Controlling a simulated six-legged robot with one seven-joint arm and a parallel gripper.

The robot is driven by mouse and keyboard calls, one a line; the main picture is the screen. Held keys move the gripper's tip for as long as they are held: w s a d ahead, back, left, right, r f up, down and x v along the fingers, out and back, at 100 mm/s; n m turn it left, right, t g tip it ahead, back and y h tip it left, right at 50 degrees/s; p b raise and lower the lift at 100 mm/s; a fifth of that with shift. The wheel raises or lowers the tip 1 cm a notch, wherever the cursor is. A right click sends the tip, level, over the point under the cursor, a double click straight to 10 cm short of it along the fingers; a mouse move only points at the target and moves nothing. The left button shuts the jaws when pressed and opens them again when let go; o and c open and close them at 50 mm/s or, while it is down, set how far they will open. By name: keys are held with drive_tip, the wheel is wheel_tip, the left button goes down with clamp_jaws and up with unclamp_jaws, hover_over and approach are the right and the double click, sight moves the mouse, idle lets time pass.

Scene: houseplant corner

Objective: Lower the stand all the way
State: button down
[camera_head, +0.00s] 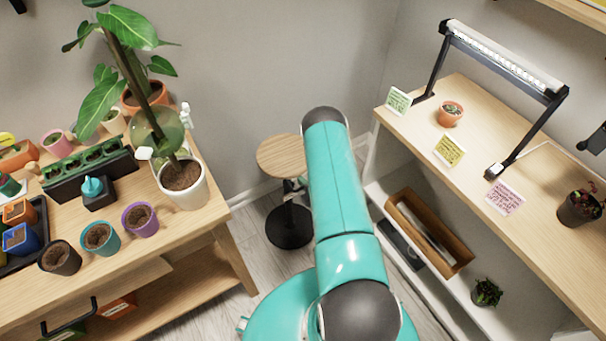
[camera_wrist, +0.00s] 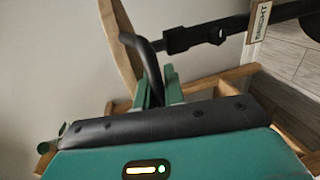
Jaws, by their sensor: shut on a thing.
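The stand has a round wooden top (camera_head: 282,155) and a round black base (camera_head: 290,228) on the floor, between the two benches. In the wrist view its wooden top (camera_wrist: 122,50) is edge-on at the left. Its black post (camera_wrist: 232,26) runs to the right with a dark collar (camera_wrist: 187,38) and a tag (camera_wrist: 260,20) that seems to read HEIGHT. A bent black lever (camera_wrist: 151,65) comes from under the top. My gripper (camera_wrist: 161,88) is shut on this lever, the green fingers on either side of its end. My arm hides part of the stand in the head view.
A wooden potting bench (camera_head: 215,215) with pots and a tall plant (camera_head: 135,70) stands left. A shelf unit (camera_head: 480,150) with a lamp (camera_head: 500,52) and cards stands right. Grey floor (camera_head: 250,200) shows around the stand's base.

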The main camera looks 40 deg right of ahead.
drive_tip(key=shift+f, duration=1.9)
drive_tip(key=c, duration=1.8)
unclamp_jaws()
drive_tip(key=shift+o, duration=0.2)
drive_tip(key=v, duration=1.3)
drive_tip(key=shift+s, duration=0.35)
drive_tip(key=shift+r, duration=0.1)
